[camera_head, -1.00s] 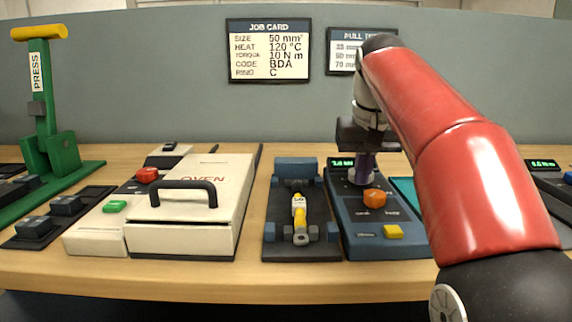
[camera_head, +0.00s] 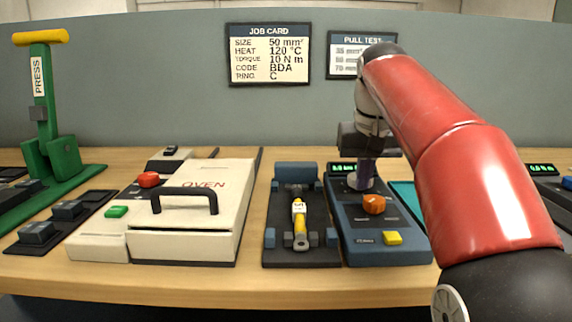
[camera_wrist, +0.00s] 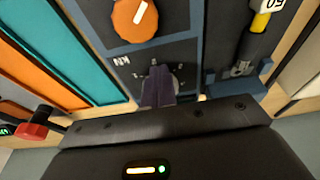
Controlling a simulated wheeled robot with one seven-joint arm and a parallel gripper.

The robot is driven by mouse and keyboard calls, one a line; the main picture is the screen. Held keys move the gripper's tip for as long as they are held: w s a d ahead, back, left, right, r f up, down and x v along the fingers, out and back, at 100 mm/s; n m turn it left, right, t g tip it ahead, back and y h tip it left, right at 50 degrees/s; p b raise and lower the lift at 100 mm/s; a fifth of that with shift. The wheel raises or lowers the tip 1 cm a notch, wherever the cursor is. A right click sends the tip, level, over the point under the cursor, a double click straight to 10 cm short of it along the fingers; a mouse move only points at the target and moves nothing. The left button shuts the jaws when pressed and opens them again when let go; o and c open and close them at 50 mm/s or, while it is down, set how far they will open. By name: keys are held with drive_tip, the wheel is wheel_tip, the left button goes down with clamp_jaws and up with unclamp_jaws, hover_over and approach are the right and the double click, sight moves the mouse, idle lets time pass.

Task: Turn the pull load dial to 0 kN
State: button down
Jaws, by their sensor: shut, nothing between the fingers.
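The pull test unit is a dark blue box (camera_head: 392,258) on the bench, right of centre. A small dial scale marked kN (camera_wrist: 121,62) shows on its panel in the wrist view. My gripper (camera_head: 361,187) is over the far part of this panel, with its purple fingers pointing down. In the wrist view the shut fingers (camera_wrist: 158,88) stand in front of the scale and hide most of the dial there, so its setting and any contact cannot be told. An orange knob (camera_head: 374,204) with a white pointer line sits nearer the front; it also shows in the wrist view (camera_wrist: 135,18).
A yellow button (camera_head: 392,238) is at the unit's front. A green readout (camera_head: 340,168), partly hidden, is at its back. Left stands a dark fixture (camera_head: 280,256) holding a yellow-sleeved cable piece (camera_head: 300,228), then the oven (camera_head: 190,245). A teal tray (camera_head: 404,190) lies right.

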drive_tip(key=shift+d+r, duration=0.1)
drive_tip(key=shift+d, duration=0.55)
drive_tip(key=shift+s, duration=0.35)
drive_tip(key=v, duration=0.2)
drive_tip(key=w+v, duration=0.1)
drive_tip(key=v, duration=0.2)
drive_tip(key=shift+r, duration=0.45)
